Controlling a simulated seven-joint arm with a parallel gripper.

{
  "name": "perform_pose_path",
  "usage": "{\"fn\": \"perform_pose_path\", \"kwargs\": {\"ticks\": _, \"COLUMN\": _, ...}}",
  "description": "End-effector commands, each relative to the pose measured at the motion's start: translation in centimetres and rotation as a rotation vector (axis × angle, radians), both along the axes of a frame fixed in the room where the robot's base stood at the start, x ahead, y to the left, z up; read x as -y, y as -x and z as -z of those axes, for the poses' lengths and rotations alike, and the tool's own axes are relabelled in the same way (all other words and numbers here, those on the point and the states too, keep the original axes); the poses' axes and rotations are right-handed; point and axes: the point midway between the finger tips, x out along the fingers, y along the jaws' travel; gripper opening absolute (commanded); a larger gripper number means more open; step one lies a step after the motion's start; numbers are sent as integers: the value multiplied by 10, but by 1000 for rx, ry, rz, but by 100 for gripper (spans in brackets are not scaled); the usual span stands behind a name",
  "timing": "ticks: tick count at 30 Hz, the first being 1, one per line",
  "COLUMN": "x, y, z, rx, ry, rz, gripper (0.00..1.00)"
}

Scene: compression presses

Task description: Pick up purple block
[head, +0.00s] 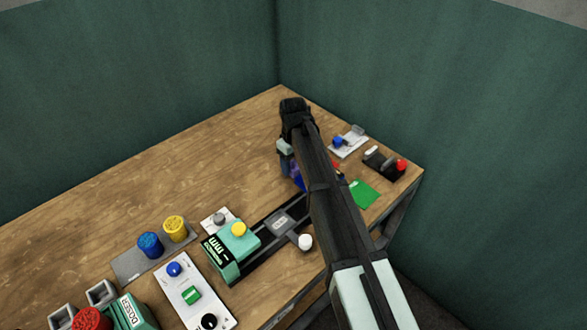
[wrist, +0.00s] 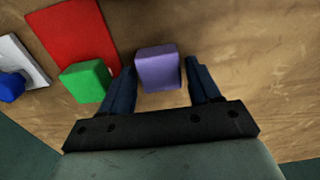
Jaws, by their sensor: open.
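The purple block (wrist: 158,67) sits on the wooden table in the wrist view. My gripper (wrist: 160,66) is open, with one dark blue finger on each side of the block. The left finger is close to the block's side, and a small gap shows on the right; I cannot tell whether either finger touches. In the head view my arm hides most of this area, and only a bluish-purple patch shows beside the arm.
A green block (wrist: 85,81) stands just left of the left finger, at the edge of a red mat (wrist: 72,38). A white panel with a blue knob (wrist: 10,86) lies farther left. A green mat (head: 366,194) and a black device with a red knob (head: 400,165) are beyond my arm.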

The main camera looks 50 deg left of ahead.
Motion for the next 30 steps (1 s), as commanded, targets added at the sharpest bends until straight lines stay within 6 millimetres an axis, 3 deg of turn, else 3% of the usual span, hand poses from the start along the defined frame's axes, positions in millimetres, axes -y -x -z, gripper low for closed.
{"fn": "perform_pose_path", "kwargs": {"ticks": 3, "x": 0, "y": 0, "z": 9, "rx": 0, "ry": 0, "rz": 0, "gripper": 62}}
{"fn": "perform_pose_path", "kwargs": {"ticks": 9, "x": 0, "y": 0, "z": 10, "rx": 0, "ry": -1, "rz": 0, "gripper": 62}}
{"fn": "perform_pose_path", "kwargs": {"ticks": 22, "x": 0, "y": 0, "z": 10, "rx": 0, "ry": 0, "rz": 0, "gripper": 22}}
{"fn": "perform_pose_path", "kwargs": {"ticks": 30, "x": 0, "y": 0, "z": 9, "rx": 0, "ry": 0, "rz": 0, "gripper": 19}}
